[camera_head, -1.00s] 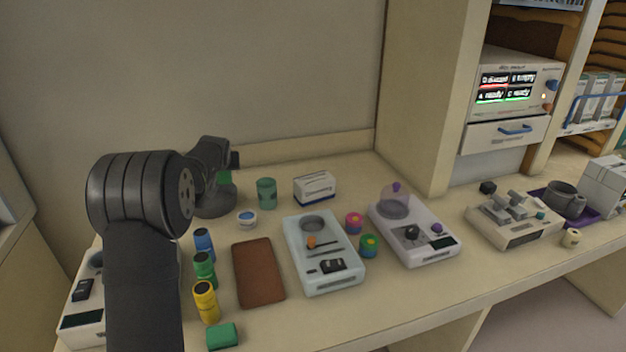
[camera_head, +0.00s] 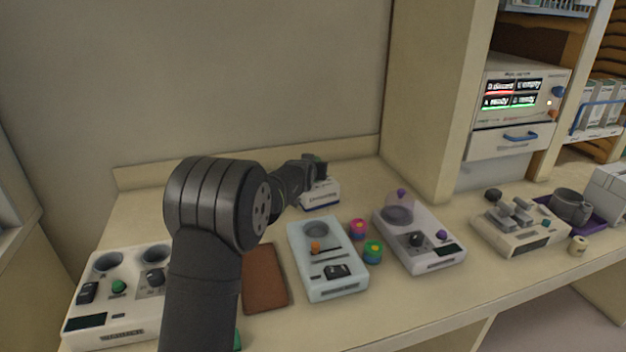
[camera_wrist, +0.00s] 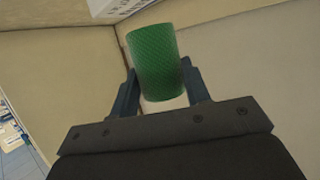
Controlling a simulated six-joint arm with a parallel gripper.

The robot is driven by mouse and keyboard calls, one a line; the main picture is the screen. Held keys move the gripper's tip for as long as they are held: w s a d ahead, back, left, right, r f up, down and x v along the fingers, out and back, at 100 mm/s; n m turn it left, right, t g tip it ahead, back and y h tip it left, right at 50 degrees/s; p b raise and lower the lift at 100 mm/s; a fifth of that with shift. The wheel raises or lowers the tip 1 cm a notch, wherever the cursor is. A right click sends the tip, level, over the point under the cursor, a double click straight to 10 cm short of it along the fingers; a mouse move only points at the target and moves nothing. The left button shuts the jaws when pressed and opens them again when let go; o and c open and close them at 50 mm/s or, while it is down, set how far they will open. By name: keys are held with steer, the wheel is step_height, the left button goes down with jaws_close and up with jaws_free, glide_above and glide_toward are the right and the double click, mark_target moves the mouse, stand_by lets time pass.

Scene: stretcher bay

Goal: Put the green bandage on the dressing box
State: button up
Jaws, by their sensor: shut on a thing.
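The green bandage is a textured green roll held between my gripper's jaws in the wrist view (camera_wrist: 154,62). My gripper (camera_head: 318,168) is shut on it in the head view, where the roll is small and dark. The dressing box (camera_head: 320,194) is a white box with dark blue print at the back of the counter. My gripper is above its top in the head view; I cannot tell whether the roll touches it. A white printed surface (camera_wrist: 112,8) at the top of the wrist view may be this box.
A pale tray-like device (camera_head: 328,262) stands in front of the box, with a brown pad (camera_head: 264,278) to its left. Small coloured rolls (camera_head: 373,251) and a domed device (camera_head: 420,240) are to the right. My arm hides the bottles and part of another green item (camera_head: 237,341).

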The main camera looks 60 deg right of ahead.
steer(key=shift+f, duration=1.95)
steer(key=shift+f, duration=0.2)
steer(key=o, duration=1.1)
steer(key=shift+r, duration=0.15)
steer(key=shift+a+r, duration=0.15)
steer(key=v, duration=1.1)
steer(key=shift+s+a, duration=0.1)
steer(key=shift+a, duration=0.25)
